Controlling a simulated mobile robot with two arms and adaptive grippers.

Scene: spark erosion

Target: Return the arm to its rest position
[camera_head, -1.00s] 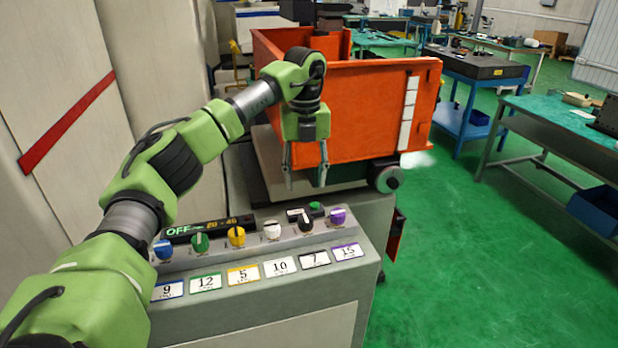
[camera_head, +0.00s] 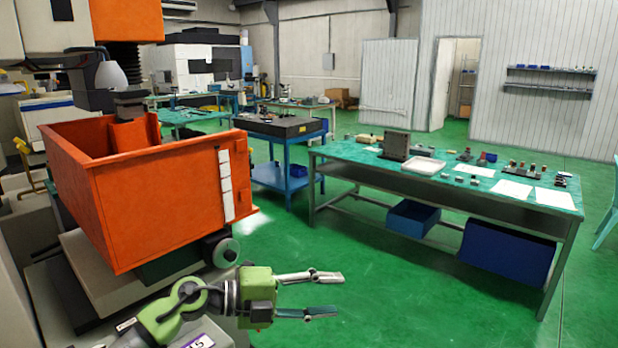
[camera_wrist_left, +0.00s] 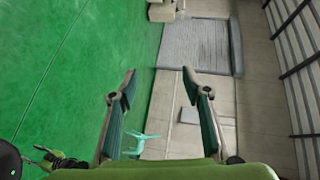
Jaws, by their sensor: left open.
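My left gripper (camera_head: 338,294) reaches in from the lower left in the head view, low in front of the orange tank. It points right, with its two fingers spread apart over the green floor. Nothing is between the fingers. My left arm (camera_head: 185,312) is folded low over the corner of the control panel, where one purple-edged label shows. My right gripper does not show.
The orange tank (camera_head: 165,200) of the machine stands close on the left. A blue cart (camera_head: 275,177) is behind it. A workbench (camera_head: 450,180) with papers and small parts stands to the right, with blue bins (camera_head: 507,252) below. Green floor (camera_head: 400,310) is clear in front.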

